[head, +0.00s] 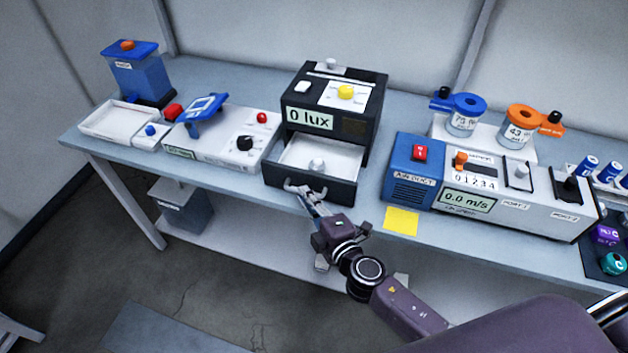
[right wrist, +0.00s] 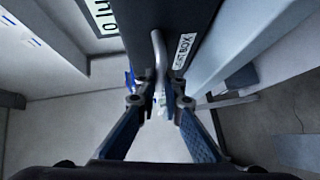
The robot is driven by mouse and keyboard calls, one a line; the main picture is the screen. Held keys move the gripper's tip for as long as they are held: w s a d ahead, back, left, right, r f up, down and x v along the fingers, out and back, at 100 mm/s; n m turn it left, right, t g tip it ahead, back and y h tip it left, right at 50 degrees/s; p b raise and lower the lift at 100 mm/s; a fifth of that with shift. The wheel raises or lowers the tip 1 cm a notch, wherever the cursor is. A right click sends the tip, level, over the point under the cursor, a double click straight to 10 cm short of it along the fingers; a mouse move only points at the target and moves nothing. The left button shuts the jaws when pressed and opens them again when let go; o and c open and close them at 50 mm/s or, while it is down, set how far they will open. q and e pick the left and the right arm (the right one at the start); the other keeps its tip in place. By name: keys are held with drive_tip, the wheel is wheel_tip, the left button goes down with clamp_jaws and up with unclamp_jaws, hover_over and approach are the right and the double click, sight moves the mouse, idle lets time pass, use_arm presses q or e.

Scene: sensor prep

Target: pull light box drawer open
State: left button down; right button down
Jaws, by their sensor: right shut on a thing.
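The black light box (head: 334,95) stands on the bench with a "0 lux" display on its front. Its drawer (head: 318,160) is pulled out toward me, showing a white inside with a small white knob-like piece (head: 317,165) in it. My right gripper (head: 313,197) is at the drawer front, shut on the drawer's handle (head: 292,186). In the right wrist view the bar handle (right wrist: 158,52) runs between the two fingers, beside the "light box" label (right wrist: 184,51). My left gripper is in neither view.
A blue and white air duct unit (head: 413,170) stands right of the light box, with a yellow note (head: 401,220) at the bench edge. A white instrument (head: 222,137) and tray (head: 117,121) are at left. A lower shelf (head: 240,242) runs below the bench.

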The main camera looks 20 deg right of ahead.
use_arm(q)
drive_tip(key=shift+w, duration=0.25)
use_arm(e)
drive_tip(key=shift+s+a, duration=0.2)
drive_tip(key=shift+s, duration=0.05)
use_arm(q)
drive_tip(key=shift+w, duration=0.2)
use_arm(e)
drive_tip(key=c, duration=2)
unclamp_jaws()
drive_tip(key=shift+w, duration=0.15)
drive_tip(key=shift+c, duration=0.2)
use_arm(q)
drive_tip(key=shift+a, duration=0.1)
use_arm(e)
drive_tip(key=shift+d, duration=0.1)
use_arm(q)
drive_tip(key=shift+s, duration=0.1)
use_arm(e)
drive_tip(key=v, duration=1.2)
drive_tip(key=shift+f, duration=0.15)
